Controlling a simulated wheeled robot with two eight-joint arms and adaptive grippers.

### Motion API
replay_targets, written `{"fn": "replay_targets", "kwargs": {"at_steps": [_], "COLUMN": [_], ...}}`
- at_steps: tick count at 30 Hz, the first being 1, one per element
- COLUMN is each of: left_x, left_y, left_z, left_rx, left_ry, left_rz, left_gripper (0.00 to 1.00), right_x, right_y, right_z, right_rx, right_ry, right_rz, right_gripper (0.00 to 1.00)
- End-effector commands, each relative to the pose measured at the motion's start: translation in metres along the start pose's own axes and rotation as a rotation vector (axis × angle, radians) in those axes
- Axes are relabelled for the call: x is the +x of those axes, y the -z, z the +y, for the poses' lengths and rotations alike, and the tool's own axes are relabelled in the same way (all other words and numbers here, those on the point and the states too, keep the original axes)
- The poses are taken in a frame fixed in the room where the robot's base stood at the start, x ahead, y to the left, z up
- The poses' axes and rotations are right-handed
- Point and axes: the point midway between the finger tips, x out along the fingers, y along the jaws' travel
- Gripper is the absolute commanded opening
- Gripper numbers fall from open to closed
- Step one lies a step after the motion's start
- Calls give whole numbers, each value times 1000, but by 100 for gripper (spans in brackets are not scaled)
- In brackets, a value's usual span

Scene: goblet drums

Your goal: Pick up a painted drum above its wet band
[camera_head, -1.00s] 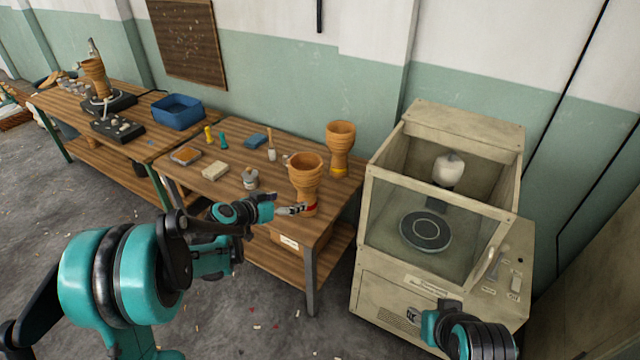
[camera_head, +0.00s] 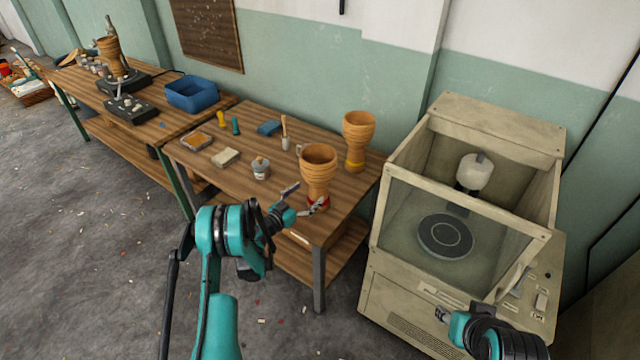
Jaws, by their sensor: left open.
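A wooden goblet drum with a red band (camera_head: 318,166) stands upright near the front right corner of the wooden table (camera_head: 215,181). A second goblet drum with a yellow band (camera_head: 358,136) stands upright behind it to the right. My left gripper (camera_head: 304,197) is open just left of the red-banded drum, its fingers low by the drum's narrow part and band. I cannot tell whether a finger touches the drum. My right arm shows at the bottom right, by the booth; its fingers are not clear.
A beige booth (camera_head: 403,296) with a clear front and a round turntable (camera_head: 445,236) stands right of the table. A lidded jar (camera_head: 261,168), a sponge-like block (camera_head: 225,157), a tray (camera_head: 197,141) and a brush (camera_head: 285,134) lie left of the drums. A blue bin (camera_head: 192,95) is on the far table.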

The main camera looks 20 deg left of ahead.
Motion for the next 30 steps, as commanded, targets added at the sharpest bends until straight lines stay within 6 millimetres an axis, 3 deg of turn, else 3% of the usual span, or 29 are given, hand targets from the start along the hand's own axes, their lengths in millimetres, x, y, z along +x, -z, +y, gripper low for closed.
{"fn": "replay_targets", "kwargs": {"at_steps": [9, 17, 18, 27, 30], "left_x": [45, 49, 49, 49, 49], "left_y": [-2, 1, 1, 1, 1], "left_z": [-4, -4, -4, -4, -4], "left_rx": [-1, -1, -1, -2, -2], "left_ry": [-3, -1, -1, -1, -1], "left_rz": [-1, -1, -1, 0, 0], "left_gripper": [87, 87, 85, 10, 10], "right_x": [18, 18, 18, 18, 18], "right_y": [-13, -13, -13, -13, -13], "right_z": [0, 0, 0, 0, 0], "right_rx": [0, 0, 0, 0, 0], "right_ry": [0, 0, 0, 0, 0], "right_rz": [0, 0, 0, 0, 0], "right_gripper": [40, 40, 40, 40, 40]}}
